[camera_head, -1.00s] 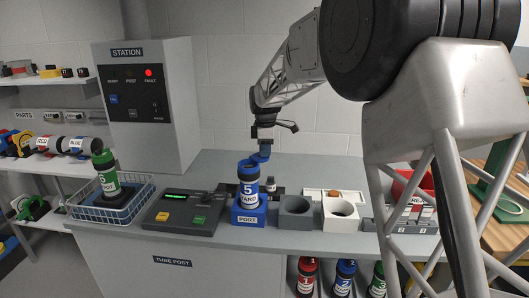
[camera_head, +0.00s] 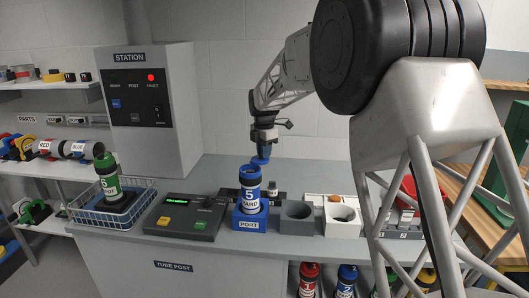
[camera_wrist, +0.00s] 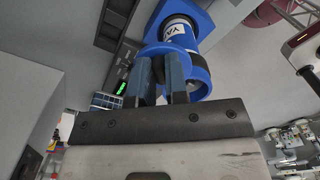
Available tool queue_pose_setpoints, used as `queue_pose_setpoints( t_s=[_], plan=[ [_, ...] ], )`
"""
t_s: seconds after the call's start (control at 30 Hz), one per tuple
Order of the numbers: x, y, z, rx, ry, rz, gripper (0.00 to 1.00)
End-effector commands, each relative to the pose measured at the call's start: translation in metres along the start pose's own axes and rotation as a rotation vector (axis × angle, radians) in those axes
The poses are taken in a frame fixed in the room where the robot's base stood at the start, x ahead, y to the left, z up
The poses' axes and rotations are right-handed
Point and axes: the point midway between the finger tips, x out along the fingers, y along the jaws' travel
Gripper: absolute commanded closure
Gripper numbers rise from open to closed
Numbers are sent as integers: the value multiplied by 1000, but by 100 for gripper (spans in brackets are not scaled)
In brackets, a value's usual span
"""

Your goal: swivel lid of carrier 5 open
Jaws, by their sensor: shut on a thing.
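Carrier 5 (camera_head: 251,192) is a blue tube with a white band reading 5 and YARD. It stands upright in the blue PORT block (camera_head: 250,222). My gripper (camera_head: 262,157) is at the carrier's top, behind and slightly right of it, and is shut on the blue lid (camera_head: 259,162). In the wrist view, my two fingers (camera_wrist: 165,82) hold the blue lid piece (camera_wrist: 200,84), with the carrier's white band (camera_wrist: 178,29) beyond. A dark gap shows between lid and band. How far the lid is turned is hard to tell.
A grey block (camera_head: 297,218) and a white block (camera_head: 341,217) with round holes stand right of the port. A control box (camera_head: 186,217) and a wire basket (camera_head: 92,219) holding a green carrier (camera_head: 109,180) are on the left. The station panel (camera_head: 138,97) shows a red light.

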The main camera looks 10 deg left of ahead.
Motion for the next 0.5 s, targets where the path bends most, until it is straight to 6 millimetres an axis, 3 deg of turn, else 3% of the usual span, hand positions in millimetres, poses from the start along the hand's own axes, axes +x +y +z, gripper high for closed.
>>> queue_pose_setpoints(
  t_s=[0.3, 0.33, 0.5],
  plan=[
    [0, 0, 0, -1, 0, 0, 100],
    [0, 0, 0, -1, 0, 0, 81],
    [0, 0, 0, 0, 0, 0, 60]
  ],
)
